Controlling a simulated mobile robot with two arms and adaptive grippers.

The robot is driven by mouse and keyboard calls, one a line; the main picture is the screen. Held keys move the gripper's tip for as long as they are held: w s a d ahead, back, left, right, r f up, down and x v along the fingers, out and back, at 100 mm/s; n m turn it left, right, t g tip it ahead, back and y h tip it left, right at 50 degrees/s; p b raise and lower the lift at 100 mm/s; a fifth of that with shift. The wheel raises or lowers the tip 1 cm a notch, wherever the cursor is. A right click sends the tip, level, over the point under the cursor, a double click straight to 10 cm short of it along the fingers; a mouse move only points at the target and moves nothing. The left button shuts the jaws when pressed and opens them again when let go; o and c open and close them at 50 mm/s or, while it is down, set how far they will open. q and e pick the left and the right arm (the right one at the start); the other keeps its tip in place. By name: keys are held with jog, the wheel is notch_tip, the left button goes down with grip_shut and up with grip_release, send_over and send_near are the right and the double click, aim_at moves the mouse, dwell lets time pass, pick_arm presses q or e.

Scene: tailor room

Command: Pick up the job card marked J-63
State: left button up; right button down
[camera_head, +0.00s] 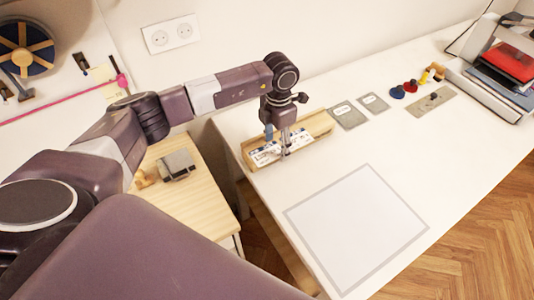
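My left gripper (285,153) points down over a shallow wooden tray (322,122) near the left end of the white table. Its fingertips are at the white printed cards (266,154) in the tray. The fingers look close together, but I cannot tell whether they hold a card. The markings on the cards are too small to read, so I cannot make out J-63. The gripper partly hides the tray. My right gripper is not in view.
Two grey labelled pieces (348,116) lie right of the tray. Red and blue discs (404,89) and a tan plate (431,101) lie further right. A grey-bordered white sheet (357,228) covers the front. A lower wooden surface (190,205) stands at left.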

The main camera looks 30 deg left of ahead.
pick_arm(q)
jog(key=c, duration=0.5)
jog(key=shift+o, duration=0.2)
jog(key=shift+s, duration=0.1)
